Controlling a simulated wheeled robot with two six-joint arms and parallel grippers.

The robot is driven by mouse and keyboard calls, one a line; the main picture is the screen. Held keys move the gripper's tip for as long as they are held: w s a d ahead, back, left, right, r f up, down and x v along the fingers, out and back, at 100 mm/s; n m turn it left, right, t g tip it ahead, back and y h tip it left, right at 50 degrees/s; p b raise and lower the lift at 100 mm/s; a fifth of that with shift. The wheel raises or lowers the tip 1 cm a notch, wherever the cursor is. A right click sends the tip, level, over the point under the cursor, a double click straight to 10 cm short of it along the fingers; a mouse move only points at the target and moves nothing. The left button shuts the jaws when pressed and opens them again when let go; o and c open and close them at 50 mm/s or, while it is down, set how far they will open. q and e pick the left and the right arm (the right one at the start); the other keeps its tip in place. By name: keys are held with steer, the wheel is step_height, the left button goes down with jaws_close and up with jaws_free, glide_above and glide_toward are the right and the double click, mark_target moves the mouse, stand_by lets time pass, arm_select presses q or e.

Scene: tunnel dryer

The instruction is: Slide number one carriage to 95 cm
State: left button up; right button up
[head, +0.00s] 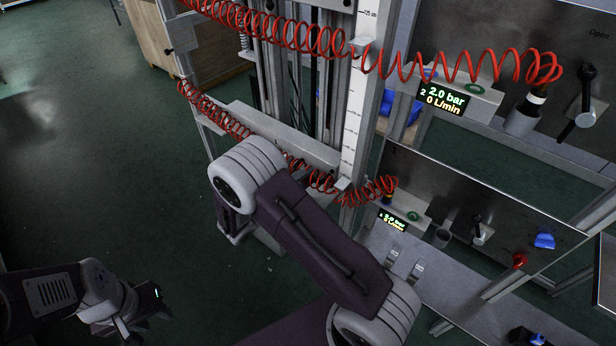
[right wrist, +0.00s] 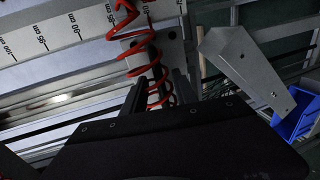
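The lower carriage, a grey crossbar (head: 285,135) on the upright rails, has the lower red coiled hose along it. That hose leads toward the small display marked 1 (head: 392,220). The pale upright scale (head: 355,105) stands to its right; its figures there are too small to read. In the right wrist view the scale (right wrist: 75,30) shows 95 and 90 cm marks beside a grey plate (right wrist: 172,52) and red coil. My right gripper's dark fingers (right wrist: 157,95) stand apart near that plate; whether they hold something is unclear. My left gripper (head: 140,318) is low at left, away from the carriage.
An upper red coiled hose (head: 450,65) crosses to the panel with display 2 (head: 443,98), reading 2.0 bar and 0 L/min. Valve handles and blue objects sit at right. A wooden cabinet (head: 150,35) stands behind. The green floor (head: 90,150) at left is clear.

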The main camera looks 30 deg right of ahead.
steer(key=shift+x, duration=1.05)
jaws_close()
steer(key=shift+r, duration=0.1)
stand_by(0.5)
